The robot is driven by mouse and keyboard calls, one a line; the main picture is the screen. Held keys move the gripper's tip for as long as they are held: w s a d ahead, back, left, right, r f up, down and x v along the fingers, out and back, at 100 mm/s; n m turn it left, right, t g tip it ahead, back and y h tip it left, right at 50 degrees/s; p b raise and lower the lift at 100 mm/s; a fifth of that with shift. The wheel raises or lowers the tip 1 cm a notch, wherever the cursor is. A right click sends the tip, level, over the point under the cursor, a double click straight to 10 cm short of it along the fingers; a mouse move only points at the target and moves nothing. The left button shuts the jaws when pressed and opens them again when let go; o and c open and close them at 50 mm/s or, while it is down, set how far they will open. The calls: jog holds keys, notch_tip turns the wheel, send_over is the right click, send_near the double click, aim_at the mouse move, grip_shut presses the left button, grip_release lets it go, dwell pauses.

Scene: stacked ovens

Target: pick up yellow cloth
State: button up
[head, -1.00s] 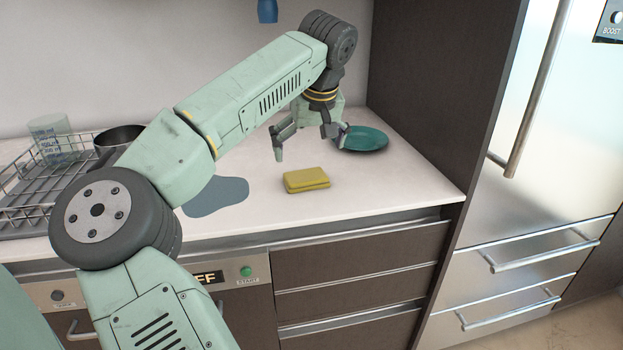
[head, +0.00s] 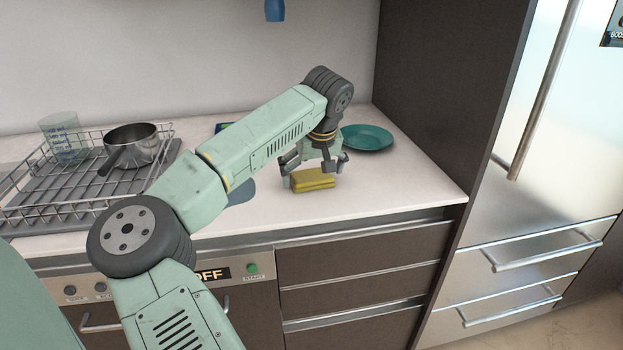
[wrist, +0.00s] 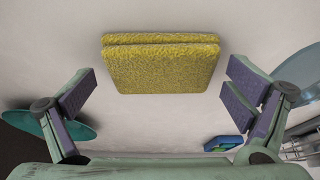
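The folded yellow cloth (head: 313,179) lies on the white counter near its front edge. In the wrist view the cloth (wrist: 160,66) sits ahead of and between my spread fingers. My gripper (head: 312,173) is open and low over the counter, with its fingers apart on either side of the cloth. In the wrist view my gripper (wrist: 163,95) holds nothing, and bare counter shows between each finger and the cloth.
A teal plate (head: 367,138) lies behind and right of the cloth. A wire dish rack (head: 60,200) with a metal pan (head: 134,146) and a clear measuring cup (head: 64,140) stands left. A blue-green item (wrist: 223,143) lies nearby. A tall dark panel (head: 440,90) bounds the right.

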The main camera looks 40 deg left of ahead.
aim_at(307, 173)
jog(key=c, duration=0.9)
jog(key=shift+r, duration=0.15)
jog(key=shift+r, duration=0.3)
jog(key=shift+c, duration=0.2)
jog(key=shift+s+r+b, duration=0.25)
jog(key=shift+r+b, duration=0.2)
jog(key=shift+r, duration=0.2)
jog(key=shift+s+r+b, duration=0.2)
jog(key=shift+r+b, duration=0.25)
jog(key=shift+r, duration=0.15)
jog(key=s+b, duration=0.1)
jog(key=s, duration=0.4)
jog(key=s+d+r+b, duration=0.1)
jog(key=s, duration=0.4)
jog(key=s+b, duration=0.2)
jog(key=s, duration=0.3)
jog(key=shift+d+r, duration=0.15)
jog(key=shift+r, duration=0.2)
